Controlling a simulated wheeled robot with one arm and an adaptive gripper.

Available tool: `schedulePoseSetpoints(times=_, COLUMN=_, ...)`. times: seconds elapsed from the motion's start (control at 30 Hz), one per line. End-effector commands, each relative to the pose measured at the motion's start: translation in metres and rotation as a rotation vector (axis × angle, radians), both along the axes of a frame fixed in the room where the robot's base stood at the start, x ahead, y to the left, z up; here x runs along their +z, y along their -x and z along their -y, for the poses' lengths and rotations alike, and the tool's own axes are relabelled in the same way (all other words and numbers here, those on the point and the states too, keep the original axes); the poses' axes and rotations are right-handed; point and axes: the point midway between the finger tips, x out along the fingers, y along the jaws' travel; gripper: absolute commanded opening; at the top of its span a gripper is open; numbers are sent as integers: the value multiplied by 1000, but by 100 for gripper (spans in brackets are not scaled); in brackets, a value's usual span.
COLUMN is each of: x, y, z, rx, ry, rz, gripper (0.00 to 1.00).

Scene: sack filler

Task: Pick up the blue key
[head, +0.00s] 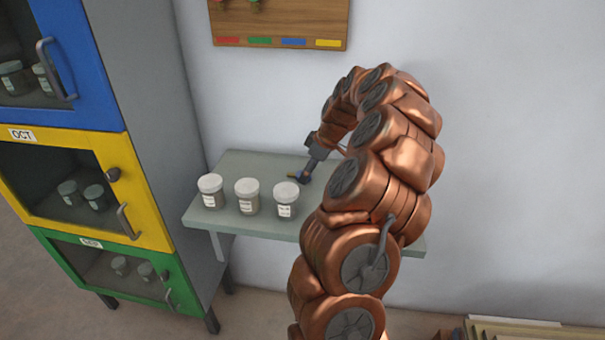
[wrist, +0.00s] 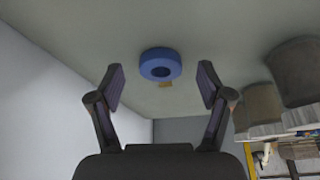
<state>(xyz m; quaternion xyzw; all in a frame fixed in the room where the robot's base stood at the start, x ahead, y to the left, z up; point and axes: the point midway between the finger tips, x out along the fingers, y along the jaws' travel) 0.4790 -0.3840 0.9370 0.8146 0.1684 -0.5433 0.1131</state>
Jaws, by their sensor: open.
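The blue key shows in the wrist view as a thick blue ring-shaped head (wrist: 161,65) with a small brass-coloured bit beside it. It lies on the grey-green shelf (head: 245,165). My gripper (wrist: 161,72) is open, its two fingers spread to the left and right of the blue head with a gap on each side. Nothing is held. In the head view my gripper (head: 305,174) is low over the shelf behind the jars, and only a small bluish and yellow patch shows by its tips.
Three white-lidded jars (head: 247,196) stand along the shelf's front left. A cabinet with blue, yellow (head: 88,190) and green doors stands at left. A wooden board (head: 280,22) with coloured labels hangs on the wall above. My arm covers the shelf's right part.

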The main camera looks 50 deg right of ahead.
Motion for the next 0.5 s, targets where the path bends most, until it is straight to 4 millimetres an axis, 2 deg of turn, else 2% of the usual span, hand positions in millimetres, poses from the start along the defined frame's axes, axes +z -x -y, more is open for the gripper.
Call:
schedulePoseSetpoints(times=0.27, x=-6, y=-2, z=-1, rx=0, ry=-1, rz=0, gripper=78)
schedulePoseSetpoints(times=0.5, x=-6, y=-2, z=-2, rx=2, ry=-1, rz=-2, gripper=54)
